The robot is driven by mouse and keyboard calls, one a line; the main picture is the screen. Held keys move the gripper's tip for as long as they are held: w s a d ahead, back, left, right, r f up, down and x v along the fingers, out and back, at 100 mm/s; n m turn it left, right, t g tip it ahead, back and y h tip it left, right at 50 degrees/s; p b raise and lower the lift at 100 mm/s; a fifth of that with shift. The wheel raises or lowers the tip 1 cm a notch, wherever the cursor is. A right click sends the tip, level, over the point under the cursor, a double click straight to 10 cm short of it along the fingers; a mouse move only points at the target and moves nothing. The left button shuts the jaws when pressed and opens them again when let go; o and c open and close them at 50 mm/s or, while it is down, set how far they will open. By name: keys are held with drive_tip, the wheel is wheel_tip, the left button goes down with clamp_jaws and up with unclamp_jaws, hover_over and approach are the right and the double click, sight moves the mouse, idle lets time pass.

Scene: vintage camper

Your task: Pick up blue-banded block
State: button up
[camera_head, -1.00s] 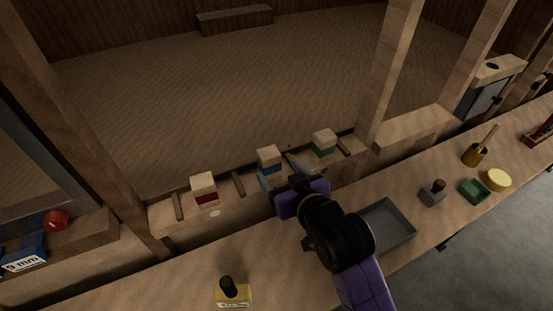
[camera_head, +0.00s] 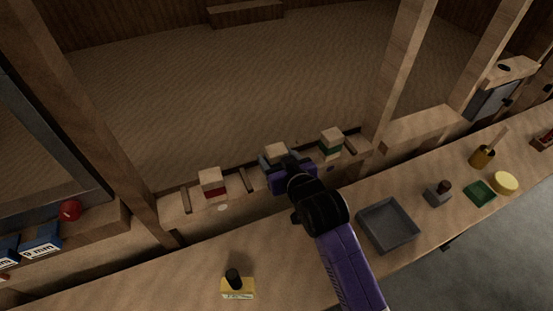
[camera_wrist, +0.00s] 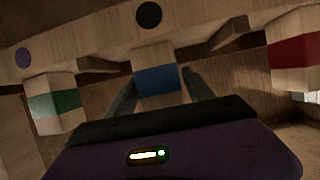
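The blue-banded block (camera_head: 275,151) stands on the narrow wooden ledge between the red-banded block (camera_head: 212,184) and the green-banded block (camera_head: 331,141). In the head view my gripper (camera_head: 278,162) reaches over the ledge and hides most of it, leaving its pale top showing. In the wrist view its blue band (camera_wrist: 158,79) lies between my two fingers (camera_wrist: 160,86). The fingers are apart, one on each side of the block. Whether they touch its sides is hard to tell.
Wooden dividers (camera_head: 247,180) stand on the ledge between the blocks. A grey tray (camera_head: 388,225) lies on the counter right of my arm. A yellow bottle with a black cap (camera_head: 237,286) stands at the front. A wooden post (camera_head: 402,75) rises at the ledge's right end.

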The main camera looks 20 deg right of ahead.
drive_tip(key=c, duration=1.1)
drive_tip(key=shift+c, duration=0.2)
drive_tip(key=shift+r, duration=0.15)
